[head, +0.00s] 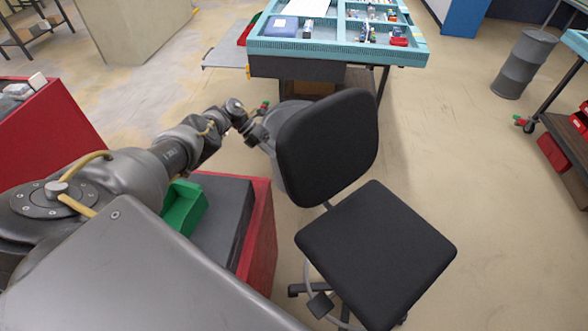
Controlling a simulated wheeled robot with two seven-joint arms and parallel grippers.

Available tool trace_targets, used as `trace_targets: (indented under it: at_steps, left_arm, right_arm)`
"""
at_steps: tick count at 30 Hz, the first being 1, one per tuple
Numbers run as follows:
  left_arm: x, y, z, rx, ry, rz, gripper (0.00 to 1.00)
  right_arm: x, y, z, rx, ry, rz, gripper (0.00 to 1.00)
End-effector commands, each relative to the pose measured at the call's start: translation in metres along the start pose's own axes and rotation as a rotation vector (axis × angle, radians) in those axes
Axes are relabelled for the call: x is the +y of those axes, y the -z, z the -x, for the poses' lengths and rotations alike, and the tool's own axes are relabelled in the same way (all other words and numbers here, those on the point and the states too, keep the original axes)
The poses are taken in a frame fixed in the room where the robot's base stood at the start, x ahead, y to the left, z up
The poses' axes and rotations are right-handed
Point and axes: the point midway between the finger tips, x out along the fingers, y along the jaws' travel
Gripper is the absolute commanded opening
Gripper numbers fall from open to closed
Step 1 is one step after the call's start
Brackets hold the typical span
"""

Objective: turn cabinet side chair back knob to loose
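The chair has a black backrest (327,145) and a black seat (376,252), and stands to the right of the red cabinet (261,230). My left arm reaches from the left over the cabinet, and my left gripper (262,136) is at the rear of the backrest, close to the shell. Its fingertips are small and partly hidden there, so I cannot tell open from shut, or touching from apart. The back knob cannot be made out. My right gripper is out of view.
A green bin (184,207) sits on the cabinet's dark top beneath my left arm. A teal-rimmed worktable (340,50) with small parts stands beyond the chair. A grey drum (524,65) stands at the upper right. The floor right of the chair is clear.

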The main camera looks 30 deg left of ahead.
Motion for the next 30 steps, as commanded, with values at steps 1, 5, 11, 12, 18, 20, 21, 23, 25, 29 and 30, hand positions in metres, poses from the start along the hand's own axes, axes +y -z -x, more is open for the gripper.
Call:
trace_targets:
  at_steps: [1, 5, 11, 12, 18, 20, 21, 23, 25, 29, 30]
  left_arm:
    - [-0.001, 0.0, -0.008, 0.001, 0.003, -0.001, 0.64]
    - [0.0, 0.0, -0.03, 0.001, 0.003, 0.0, 0.64]
    - [0.001, 0.001, -0.068, -0.002, 0.002, 0.002, 0.64]
    - [0.001, 0.001, -0.073, -0.002, 0.002, 0.001, 0.64]
    - [0.001, 0.0, -0.095, -0.004, 0.0, 0.002, 0.64]
    - [0.001, 0.0, -0.099, -0.003, 0.0, 0.003, 0.64]
    - [0.0, 0.0, -0.1, -0.003, 0.0, 0.003, 0.64]
    - [0.0, 0.0, -0.101, -0.003, 0.0, 0.002, 0.64]
    - [0.0, 0.0, -0.101, -0.003, 0.0, 0.003, 0.64]
    - [0.0, 0.0, -0.101, -0.004, 0.0, 0.003, 0.64]
    - [0.0, 0.0, -0.101, -0.004, 0.0, 0.003, 0.63]
  right_arm:
    - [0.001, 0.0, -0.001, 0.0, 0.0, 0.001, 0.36]
    - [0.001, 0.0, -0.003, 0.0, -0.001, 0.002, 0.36]
    - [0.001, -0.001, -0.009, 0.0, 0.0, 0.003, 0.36]
    - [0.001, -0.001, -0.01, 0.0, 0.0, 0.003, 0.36]
    - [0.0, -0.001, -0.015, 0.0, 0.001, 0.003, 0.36]
    - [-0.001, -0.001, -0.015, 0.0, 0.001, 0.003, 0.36]
    - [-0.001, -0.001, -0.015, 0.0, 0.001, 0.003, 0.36]
    - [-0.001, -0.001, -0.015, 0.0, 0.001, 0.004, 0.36]
    - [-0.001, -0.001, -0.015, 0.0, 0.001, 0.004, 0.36]
    - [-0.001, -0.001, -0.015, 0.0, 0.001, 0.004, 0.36]
    - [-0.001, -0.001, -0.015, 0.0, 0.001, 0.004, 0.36]
